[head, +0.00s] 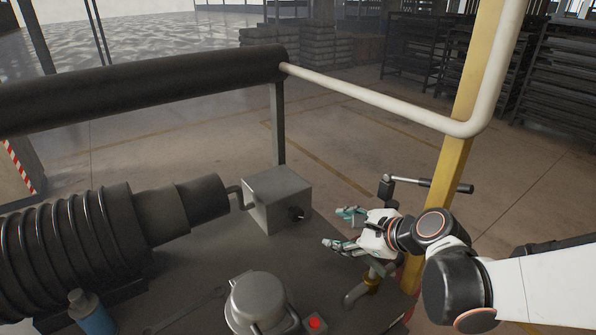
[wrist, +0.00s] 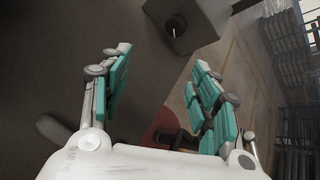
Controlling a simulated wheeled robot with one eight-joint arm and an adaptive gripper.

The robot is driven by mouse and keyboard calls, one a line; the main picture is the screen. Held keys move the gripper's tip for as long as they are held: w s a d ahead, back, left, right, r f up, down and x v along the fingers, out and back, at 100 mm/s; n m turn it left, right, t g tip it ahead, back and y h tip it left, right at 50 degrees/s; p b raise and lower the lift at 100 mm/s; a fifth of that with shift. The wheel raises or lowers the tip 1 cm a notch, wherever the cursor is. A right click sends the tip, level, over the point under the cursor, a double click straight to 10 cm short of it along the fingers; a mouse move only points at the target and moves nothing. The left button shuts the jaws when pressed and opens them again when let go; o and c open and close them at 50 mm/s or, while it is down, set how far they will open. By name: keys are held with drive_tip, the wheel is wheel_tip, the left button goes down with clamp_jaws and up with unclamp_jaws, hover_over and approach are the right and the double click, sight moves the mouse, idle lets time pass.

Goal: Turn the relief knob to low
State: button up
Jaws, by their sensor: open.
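The relief knob (head: 296,213) is a small black dial on the right-hand face of a grey metal box (head: 268,192) in the head view. In the wrist view the knob (wrist: 176,25) shows near the top, with a pale line across it; I cannot read any marking. My gripper (head: 338,228) is open and empty, with teal pads, a little to the right of the knob and apart from it. In the wrist view the knob lies beyond and between the two fingers (wrist: 160,85).
A lever with a black handle (head: 464,187) stands behind my gripper, beside a yellow post (head: 450,165). A red button (head: 314,322) and a round metal housing (head: 258,298) are in front. A ribbed cylinder (head: 70,240) lies left. A white pipe (head: 380,98) crosses behind.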

sight(299, 215)
drive_tip(key=w+a+f+m+b, duration=0.1)
drive_tip(key=w+a+f+m, duration=0.1)
drive_tip(key=w+a, duration=0.1)
drive_tip(key=w+a+f+m+t+y+b, duration=0.1)
drive_tip(key=w+a+f+m, duration=0.1)
drive_tip(key=w, duration=0.4)
drive_tip(key=w+a+f+m+y+b, duration=0.1)
drive_tip(key=w+a+f+m, duration=0.2)
drive_tip(key=w+a, duration=0.1)
drive_tip(key=shift+w+a+m+b, duration=0.25)
drive_tip(key=shift+a+m+b, duration=0.05)
drive_tip(key=shift+m+b, duration=0.1)
drive_tip(key=c, duration=1.1)
